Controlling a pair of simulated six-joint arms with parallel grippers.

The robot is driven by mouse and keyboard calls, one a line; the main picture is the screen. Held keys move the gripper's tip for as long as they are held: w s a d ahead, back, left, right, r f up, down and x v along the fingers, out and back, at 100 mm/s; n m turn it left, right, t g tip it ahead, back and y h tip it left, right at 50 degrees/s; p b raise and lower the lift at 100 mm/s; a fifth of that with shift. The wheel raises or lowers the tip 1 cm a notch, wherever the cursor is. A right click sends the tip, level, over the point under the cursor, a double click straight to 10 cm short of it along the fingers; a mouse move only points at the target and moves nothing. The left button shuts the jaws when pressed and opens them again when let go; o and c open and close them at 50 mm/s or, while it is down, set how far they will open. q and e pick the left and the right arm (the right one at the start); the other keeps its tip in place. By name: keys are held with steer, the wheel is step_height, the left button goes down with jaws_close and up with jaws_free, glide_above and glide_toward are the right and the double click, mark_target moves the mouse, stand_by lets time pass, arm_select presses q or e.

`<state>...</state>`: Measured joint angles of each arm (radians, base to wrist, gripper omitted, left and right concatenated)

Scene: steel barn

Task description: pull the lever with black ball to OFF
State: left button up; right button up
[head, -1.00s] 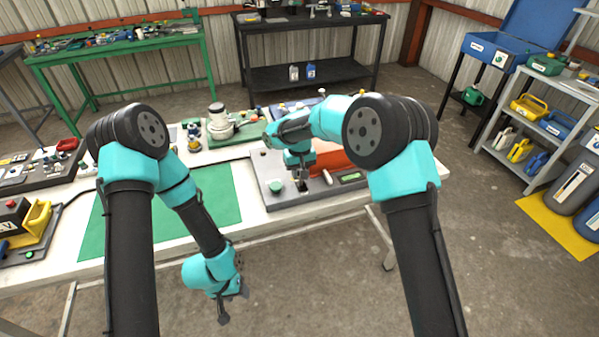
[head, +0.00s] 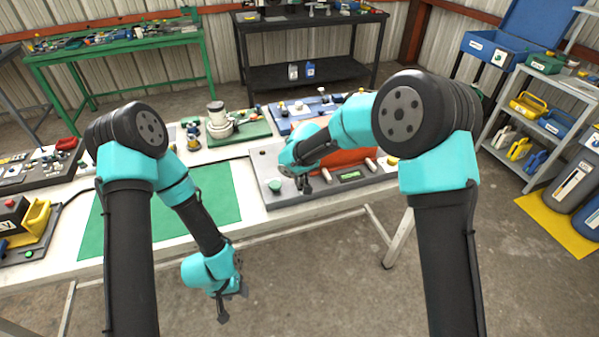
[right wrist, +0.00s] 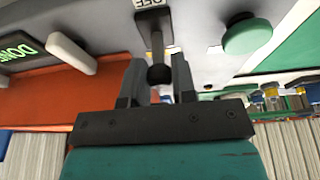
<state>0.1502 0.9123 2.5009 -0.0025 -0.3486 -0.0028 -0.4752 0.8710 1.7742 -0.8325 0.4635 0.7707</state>
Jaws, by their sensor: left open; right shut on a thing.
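The lever with black ball (right wrist: 159,74) shows in the right wrist view, its dark stem rising from a slot plate in a grey panel (right wrist: 200,25). An OFF label (right wrist: 150,3) sits at the slot's end, at the top edge of the picture. My right gripper (right wrist: 157,78) is shut on the lever at its ball, one finger on each side. In the head view my right gripper (head: 304,186) is tilted at the panel's front, and the ball is hidden there. My left gripper (head: 231,302) hangs open and empty in front of the table.
The panel also carries a green button (right wrist: 247,37), a pale handle (right wrist: 71,53) and a display (right wrist: 17,50) reading DONE in green. A green mat (head: 215,205) lies clear to the left. Other devices stand along the table.

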steer(key=shift+s+d, duration=0.15)
steer(key=shift+d, duration=0.05)
stand_by(0.4)
steer(key=o, duration=0.9)
steer(key=shift+r, duration=0.15)
steer(key=v, duration=1.1)
steer(key=s+v, duration=0.1)
steer(key=v, duration=0.5)
steer(key=shift+d, duration=0.25)
